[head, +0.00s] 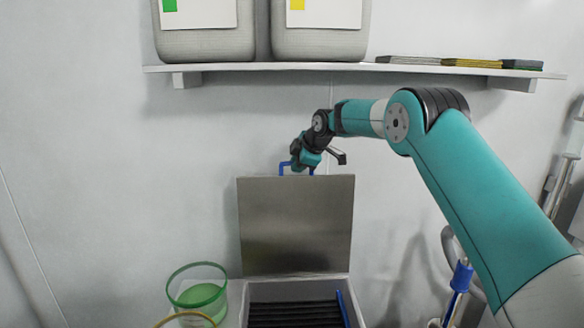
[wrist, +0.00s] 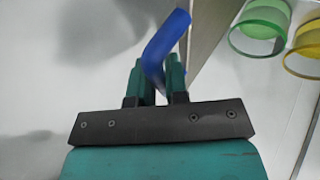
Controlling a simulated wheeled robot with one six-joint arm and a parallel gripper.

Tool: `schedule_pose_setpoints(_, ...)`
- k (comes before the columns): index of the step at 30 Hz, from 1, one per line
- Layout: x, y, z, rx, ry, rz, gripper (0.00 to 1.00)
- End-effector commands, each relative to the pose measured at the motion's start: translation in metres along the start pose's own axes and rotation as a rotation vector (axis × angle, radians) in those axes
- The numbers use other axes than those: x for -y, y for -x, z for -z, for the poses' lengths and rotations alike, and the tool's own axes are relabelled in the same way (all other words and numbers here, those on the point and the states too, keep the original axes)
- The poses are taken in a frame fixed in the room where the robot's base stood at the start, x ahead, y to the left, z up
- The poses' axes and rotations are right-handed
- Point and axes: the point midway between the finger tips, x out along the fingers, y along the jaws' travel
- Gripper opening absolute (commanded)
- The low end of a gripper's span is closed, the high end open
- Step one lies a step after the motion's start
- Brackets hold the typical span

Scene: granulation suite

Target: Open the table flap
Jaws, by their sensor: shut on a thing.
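The table flap (head: 296,222) is a grey metal panel. In the head view it stands raised, close to upright, behind an open recess (head: 296,284) with dark ribbed contents. A blue handle (head: 283,168) sits on the flap's top edge. My gripper (head: 297,166) is at that handle. In the wrist view the two teal fingers of my gripper (wrist: 158,82) are shut on the blue handle (wrist: 163,45), with the flap's edge (wrist: 205,25) just to the right.
A green-rimmed container (head: 197,287) and a yellow-rimmed one (head: 186,319) stand left of the recess. A wall shelf (head: 330,67) above holds two large canisters (head: 205,40) and flat stacks (head: 470,62). A blue-handled tool (head: 461,277) stands at the right.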

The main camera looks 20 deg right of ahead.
Motion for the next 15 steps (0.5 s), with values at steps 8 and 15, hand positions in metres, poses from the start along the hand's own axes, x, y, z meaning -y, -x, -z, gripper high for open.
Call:
schedule_pose_setpoints(8, 0.0011, -0.0024, -0.0014, 0.002, 0.000, 0.002, 0.00)
schedule_pose_setpoints(15, 0.0014, -0.0030, 0.0003, 0.002, 0.001, 0.003, 0.00)
